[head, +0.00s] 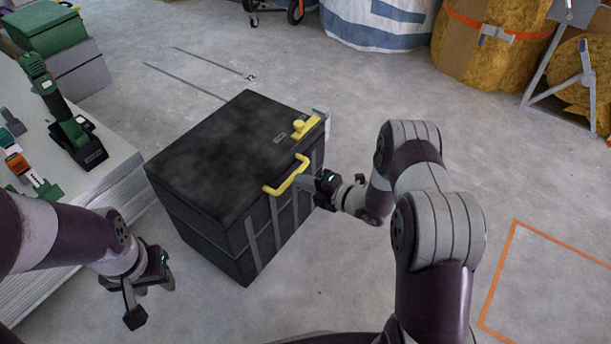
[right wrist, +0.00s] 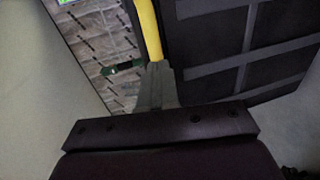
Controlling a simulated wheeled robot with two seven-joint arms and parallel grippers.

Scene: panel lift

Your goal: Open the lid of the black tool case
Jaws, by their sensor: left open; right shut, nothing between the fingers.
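The black tool case (head: 225,150) stands on the concrete floor in the middle of the head view, its lid down. A yellow handle (head: 287,177) sticks out from its front side, and a yellow latch (head: 306,127) sits near the lid's right corner. My right gripper (head: 304,181) is shut and empty, its fingertips right at the handle. In the right wrist view the shut fingers (right wrist: 157,85) meet the lower end of the yellow handle (right wrist: 149,30); I cannot tell whether they touch. My left gripper (head: 150,300) is open and empty, left of and in front of the case, apart from it.
A stack of pale boards (head: 120,175) with a green drill (head: 65,125) and other tools stands left of the case. Green and grey boxes (head: 50,28) are behind it. A white-blue bag (head: 375,22) and yellow rolls (head: 490,40) stand at the back.

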